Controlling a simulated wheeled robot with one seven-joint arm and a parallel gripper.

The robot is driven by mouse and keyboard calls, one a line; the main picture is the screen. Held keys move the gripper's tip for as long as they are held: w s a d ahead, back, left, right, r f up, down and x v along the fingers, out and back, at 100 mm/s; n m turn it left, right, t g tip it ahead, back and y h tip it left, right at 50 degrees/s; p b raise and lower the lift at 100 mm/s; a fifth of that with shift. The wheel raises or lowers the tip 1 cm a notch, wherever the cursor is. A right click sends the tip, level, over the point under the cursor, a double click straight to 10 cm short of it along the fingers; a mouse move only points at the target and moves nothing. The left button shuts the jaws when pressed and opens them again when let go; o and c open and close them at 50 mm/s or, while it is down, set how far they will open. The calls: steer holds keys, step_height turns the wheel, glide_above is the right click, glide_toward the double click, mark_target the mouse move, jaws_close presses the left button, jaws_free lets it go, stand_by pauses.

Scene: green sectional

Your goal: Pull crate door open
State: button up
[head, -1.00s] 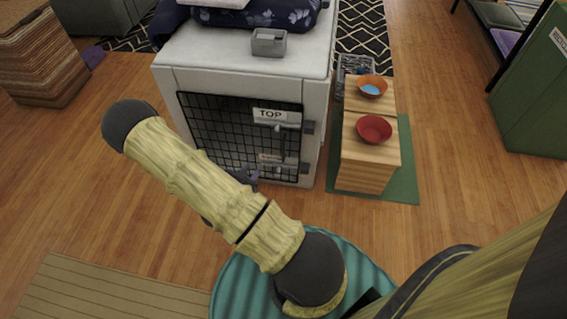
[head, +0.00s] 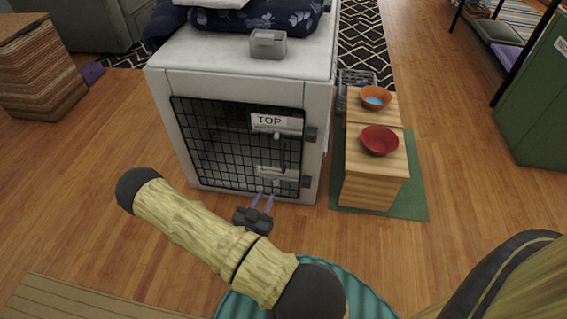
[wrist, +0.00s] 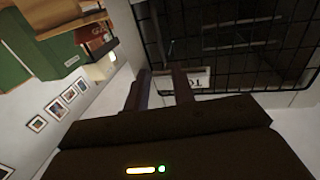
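The white crate (head: 215,83) stands ahead with its black wire door (head: 215,143) facing me. The door looks shut in its frame. Whether a fingertip touches the door cannot be told.
A wooden stand (head: 372,183) with a red bowl (head: 380,141) and an orange bowl (head: 375,97) is right of the crate on a green mat (head: 417,196). A grey box (head: 268,45) and dark cushion lie on the crate. The wooden floor (head: 90,190) at left is clear.

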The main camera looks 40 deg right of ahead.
mark_target(283, 163)
steer(key=b+x, duration=0.6)
steer(key=x, duration=1)
steer(key=shift+w+d, duration=0.1)
steer(key=shift+d, duration=0.15)
jaws_close()
